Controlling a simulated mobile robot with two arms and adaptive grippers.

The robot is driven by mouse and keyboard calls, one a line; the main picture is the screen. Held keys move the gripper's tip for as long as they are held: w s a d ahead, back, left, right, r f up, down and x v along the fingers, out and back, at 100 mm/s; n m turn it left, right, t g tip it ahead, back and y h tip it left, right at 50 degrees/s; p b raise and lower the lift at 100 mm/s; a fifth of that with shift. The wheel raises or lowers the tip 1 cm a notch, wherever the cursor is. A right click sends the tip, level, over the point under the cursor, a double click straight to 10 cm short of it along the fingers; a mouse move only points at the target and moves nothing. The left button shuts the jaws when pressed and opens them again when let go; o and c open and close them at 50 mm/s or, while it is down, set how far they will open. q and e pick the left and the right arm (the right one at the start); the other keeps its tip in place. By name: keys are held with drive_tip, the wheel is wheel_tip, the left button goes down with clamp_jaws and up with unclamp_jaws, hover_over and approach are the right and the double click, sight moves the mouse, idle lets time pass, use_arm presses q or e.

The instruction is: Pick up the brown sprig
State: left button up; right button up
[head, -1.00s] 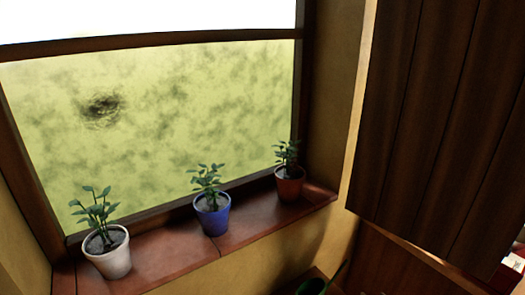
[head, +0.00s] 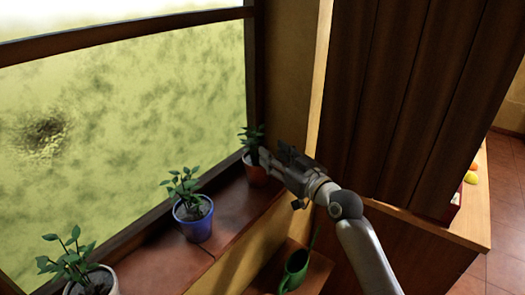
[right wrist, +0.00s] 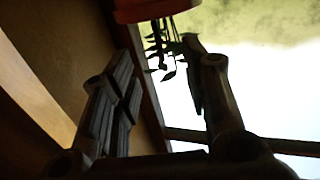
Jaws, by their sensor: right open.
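The sprig in the brown-red pot (head: 253,174) stands at the far right end of the window sill. Its green leaves (head: 252,136) rise above the pot's rim. My right gripper (head: 268,160) is open at the right side of this plant and hides part of it. In the right wrist view the pot (right wrist: 152,9) is upside down at the top edge, with dark leaves (right wrist: 166,52) hanging between and close to the open fingers (right wrist: 158,58). I cannot tell whether they touch. My left gripper is not in view.
A blue pot (head: 194,229) and a white pot (head: 108,284), both with plants, stand on the sill (head: 228,208) to the left. A green watering can (head: 294,270) sits below the sill. A dark wooden panel (head: 395,100) is to the right.

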sight(263, 144)
drive_tip(key=p+x, duration=0.2)
drive_tip(key=x, duration=0.3)
drive_tip(key=shift+w+a, duration=0.15)
drive_tip(key=shift+a, duration=0.05)
drive_tip(key=shift+c, duration=0.7)
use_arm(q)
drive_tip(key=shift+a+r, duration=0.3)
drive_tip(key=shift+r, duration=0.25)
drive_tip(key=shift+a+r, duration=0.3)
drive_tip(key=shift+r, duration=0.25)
use_arm(e)
drive_tip(key=c, duration=0.7)
